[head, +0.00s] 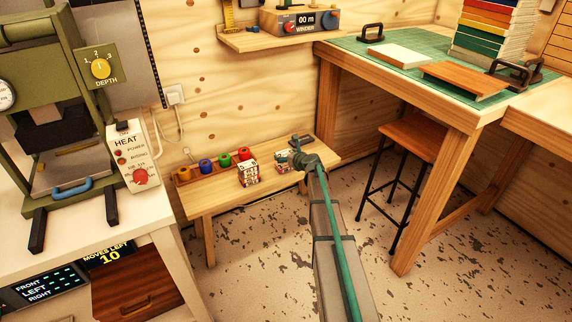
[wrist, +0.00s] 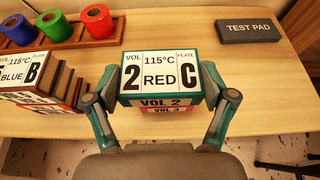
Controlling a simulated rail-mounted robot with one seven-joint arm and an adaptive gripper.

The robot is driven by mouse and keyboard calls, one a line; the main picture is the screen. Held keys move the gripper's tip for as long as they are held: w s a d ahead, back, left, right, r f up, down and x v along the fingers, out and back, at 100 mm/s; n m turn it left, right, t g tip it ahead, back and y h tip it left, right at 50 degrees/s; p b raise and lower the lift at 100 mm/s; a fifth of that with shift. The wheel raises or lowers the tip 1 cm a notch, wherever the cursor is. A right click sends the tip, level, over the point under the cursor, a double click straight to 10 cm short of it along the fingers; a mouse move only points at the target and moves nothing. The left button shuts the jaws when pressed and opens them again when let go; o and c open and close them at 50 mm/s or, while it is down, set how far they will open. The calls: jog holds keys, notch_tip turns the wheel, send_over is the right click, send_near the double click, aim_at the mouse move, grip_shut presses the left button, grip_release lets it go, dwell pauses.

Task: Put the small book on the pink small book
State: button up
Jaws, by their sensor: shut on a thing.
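The small book (wrist: 160,76), with a teal cover and a white label reading "VOL 2, 115°C, RED, PLATE C", is in the middle of the wrist view. My gripper (wrist: 160,84) has a finger against each side of it and is shut on it. The pink small book (wrist: 167,110), marked "VOL 3", shows as a thin strip just below the held book, which hides most of it. I cannot tell whether the two touch. In the head view my gripper (head: 298,155) is over the right part of the low wooden bench, beside a small book stack (head: 283,161).
Another small book stack (wrist: 38,83) labelled "BLUE B" is close to my left finger. A rack of coloured foil rolls (head: 208,165) stands behind on the low bench (head: 215,197). A dark test pad (wrist: 249,31) lies back right. A stool (head: 411,138) stands right of the bench.

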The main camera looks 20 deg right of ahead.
aim_at(286, 166)
jog(key=shift+w+d+f, duration=0.15)
jog(key=shift+w+f, duration=0.25)
jog(key=shift+f, duration=0.1)
jog(key=shift+w+d+f+b, duration=0.15)
jog(key=shift+f+b, duration=0.15)
jog(key=shift+f, duration=0.35)
jog(key=shift+w+a+f+b, duration=0.1)
jog(key=shift+f+b, duration=0.15)
jog(key=shift+f, duration=0.45)
jog(key=shift+w+d+f+b, duration=0.15)
jog(key=shift+f+b, duration=0.15)
jog(key=shift+f, duration=0.35)
jog(key=shift+a+f, duration=0.1)
jog(key=o, duration=1)
jog(key=shift+o, duration=0.2)
